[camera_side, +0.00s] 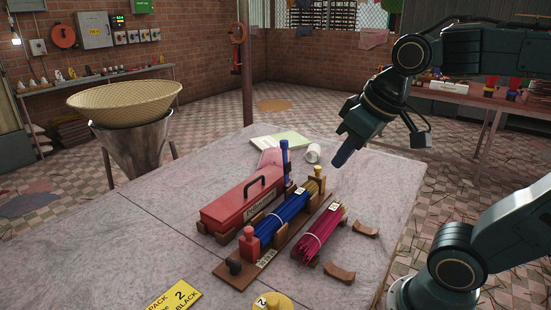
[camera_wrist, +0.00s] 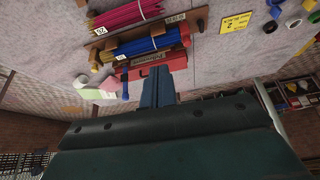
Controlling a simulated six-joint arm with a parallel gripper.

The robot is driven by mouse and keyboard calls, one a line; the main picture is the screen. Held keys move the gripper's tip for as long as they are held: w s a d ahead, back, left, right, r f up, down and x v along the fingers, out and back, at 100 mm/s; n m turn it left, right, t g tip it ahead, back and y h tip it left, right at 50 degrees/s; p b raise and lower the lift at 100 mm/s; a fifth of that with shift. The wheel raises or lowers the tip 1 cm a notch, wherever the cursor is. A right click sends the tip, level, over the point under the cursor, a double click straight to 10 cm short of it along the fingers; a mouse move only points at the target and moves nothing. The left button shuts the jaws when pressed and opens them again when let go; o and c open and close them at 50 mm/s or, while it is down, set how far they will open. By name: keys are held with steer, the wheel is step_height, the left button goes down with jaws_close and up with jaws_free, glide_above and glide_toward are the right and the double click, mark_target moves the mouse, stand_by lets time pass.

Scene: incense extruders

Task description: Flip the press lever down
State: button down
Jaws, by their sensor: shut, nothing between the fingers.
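A small blue piece (camera_wrist: 125,84) beside the red box in the wrist view may be the same post. The rack cradles a tied bundle of blue sticks (camera_side: 283,217), with a red cap piece (camera_side: 249,246) at its near end. My gripper (camera_side: 341,160) is shut and empty, above the table and right of the post, apart from everything. Its closed fingers (camera_wrist: 158,88) show in the wrist view.
A red lidded box (camera_side: 243,203) with a black handle lies left of the blue bundle. A magenta bundle (camera_side: 322,236) lies right of it, near loose wooden cradles (camera_side: 340,274). A white roll (camera_side: 313,153) and papers (camera_side: 280,141) lie behind. The table's left part is clear.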

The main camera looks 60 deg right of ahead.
steer(key=w+d+r+m+g, duration=0.1)
steer(key=w+d, duration=0.3)
steer(key=w, duration=0.3)
steer(key=w+d+r+m+h, duration=0.1)
steer(key=w+d, duration=0.4)
steer(key=w, duration=0.2)
steer(key=w+d+r+m+g, duration=0.15)
steer(key=w+d, duration=0.25)
steer(key=w, duration=0.4)
steer(key=w+d+f+m, duration=0.1)
steer(key=w+d+f, duration=0.2)
steer(key=w+d, duration=0.3)
steer(key=shift+d+f, duration=0.2)
steer(key=shift+d, duration=0.4)
step_height(320, 180, down, 9)
steer(key=s, duration=0.1)
steer(key=shift+s+a+f, duration=0.15)
steer(key=shift+s, duration=0.2)
stand_by(0.4)
